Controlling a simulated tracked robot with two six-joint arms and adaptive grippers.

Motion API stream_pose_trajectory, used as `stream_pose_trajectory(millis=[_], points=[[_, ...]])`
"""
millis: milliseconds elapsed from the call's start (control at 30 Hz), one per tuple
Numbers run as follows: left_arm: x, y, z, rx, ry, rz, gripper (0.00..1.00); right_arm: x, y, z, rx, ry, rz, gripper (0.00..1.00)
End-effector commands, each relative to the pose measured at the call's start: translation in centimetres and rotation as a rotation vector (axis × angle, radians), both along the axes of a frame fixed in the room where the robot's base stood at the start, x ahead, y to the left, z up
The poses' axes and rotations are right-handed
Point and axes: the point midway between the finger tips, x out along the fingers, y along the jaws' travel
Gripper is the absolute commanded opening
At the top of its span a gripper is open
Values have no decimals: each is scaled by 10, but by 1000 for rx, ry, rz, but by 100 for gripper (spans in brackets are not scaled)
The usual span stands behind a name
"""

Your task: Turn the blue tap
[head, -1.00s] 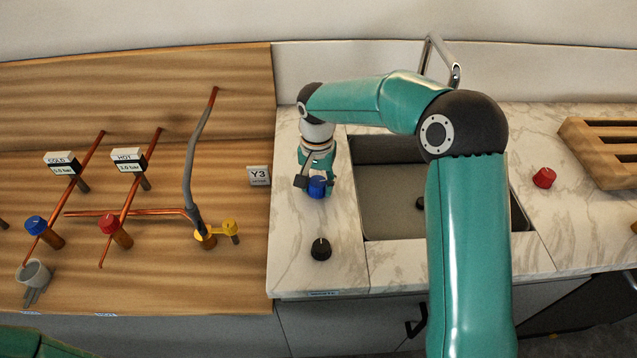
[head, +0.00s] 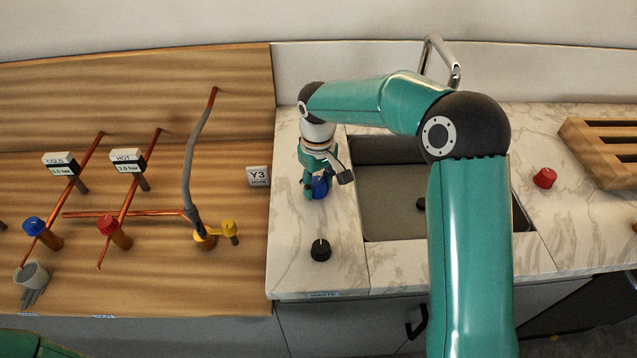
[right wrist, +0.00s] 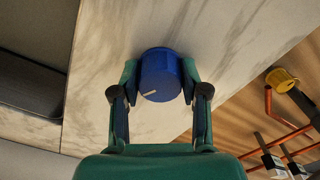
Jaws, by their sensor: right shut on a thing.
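The blue tap (head: 320,188) is a round blue knob on the marble counter, left of the sink. My right gripper (head: 317,181) is shut on it from above, and my gripper partly hides it in the head view. In the right wrist view the blue tap (right wrist: 160,75) sits between the two green fingers of my right gripper (right wrist: 160,80), one on each side. A pale mark shows on the knob's face. My left gripper is out of view.
A black knob (head: 320,250) stands in front on the counter, a red knob (head: 544,178) right of the sink (head: 385,195). Another blue knob (head: 35,226) and a red one (head: 108,224) sit on copper pipes at left. A wooden rack (head: 605,150) is at far right.

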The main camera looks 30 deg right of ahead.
Motion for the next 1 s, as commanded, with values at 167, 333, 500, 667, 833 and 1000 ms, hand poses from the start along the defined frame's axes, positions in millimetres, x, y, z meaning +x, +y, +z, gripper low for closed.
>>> stream_pose_trajectory(millis=[167,333,500,667,833,1000], points=[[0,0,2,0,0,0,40,0,-1,1,0,-1,165,10],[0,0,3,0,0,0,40,0,-1,1,0,0,310,10],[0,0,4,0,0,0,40,0,-1,1,0,0,427,10],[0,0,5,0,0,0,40,0,-2,1,1,0,503,10],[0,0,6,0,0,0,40,0,-2,0,1,0,546,10],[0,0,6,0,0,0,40,0,-2,0,1,0,561,10]])
